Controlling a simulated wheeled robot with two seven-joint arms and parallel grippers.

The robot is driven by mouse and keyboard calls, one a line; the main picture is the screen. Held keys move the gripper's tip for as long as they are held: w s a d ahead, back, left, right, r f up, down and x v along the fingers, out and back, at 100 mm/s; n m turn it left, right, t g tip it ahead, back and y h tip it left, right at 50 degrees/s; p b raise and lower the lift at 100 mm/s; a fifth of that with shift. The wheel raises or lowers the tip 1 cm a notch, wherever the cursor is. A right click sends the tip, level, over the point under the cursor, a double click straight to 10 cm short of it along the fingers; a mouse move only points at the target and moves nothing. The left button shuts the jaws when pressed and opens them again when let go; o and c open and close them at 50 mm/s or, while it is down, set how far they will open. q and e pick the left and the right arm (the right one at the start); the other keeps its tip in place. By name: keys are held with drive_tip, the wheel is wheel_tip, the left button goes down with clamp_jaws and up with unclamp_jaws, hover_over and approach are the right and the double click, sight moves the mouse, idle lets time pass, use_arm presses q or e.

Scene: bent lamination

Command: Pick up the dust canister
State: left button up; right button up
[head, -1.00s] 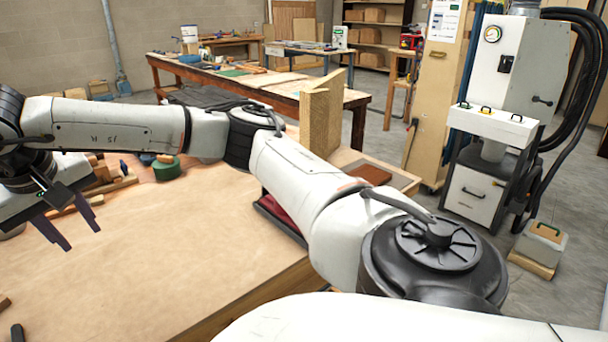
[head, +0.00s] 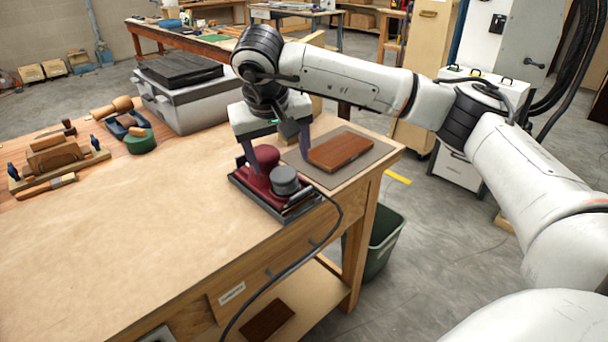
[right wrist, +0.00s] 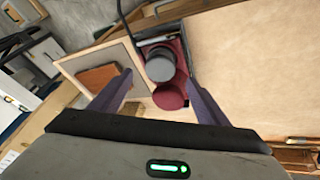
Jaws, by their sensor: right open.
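A red sander (head: 262,186) lies on the workbench near its right front edge. It carries a short dark grey cylinder (head: 285,181), which looks like the dust canister, and a round dark red knob behind it. My right gripper (head: 280,164) is above the sander, pointing down, open and empty, its fingers on either side of the sander's top. In the right wrist view the grey canister (right wrist: 160,66) and the red knob (right wrist: 171,96) show between the spread fingers (right wrist: 159,78). Whether the fingers touch anything cannot be told. My left gripper is not in view.
A brown wooden board (head: 340,151) lies on a grey mat just right of the gripper. A black cable (head: 318,248) runs from the sander over the bench edge. A grey case (head: 185,105) and several hand tools stand at the back left. The bench middle is clear.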

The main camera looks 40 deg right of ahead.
sight(283, 173)
drive_tip(key=p+x, duration=0.1)
drive_tip(key=x, duration=0.7)
drive_tip(key=shift+w+r, duration=0.1)
drive_tip(key=shift+c, duration=0.2)
drive_tip(key=c, duration=0.9)
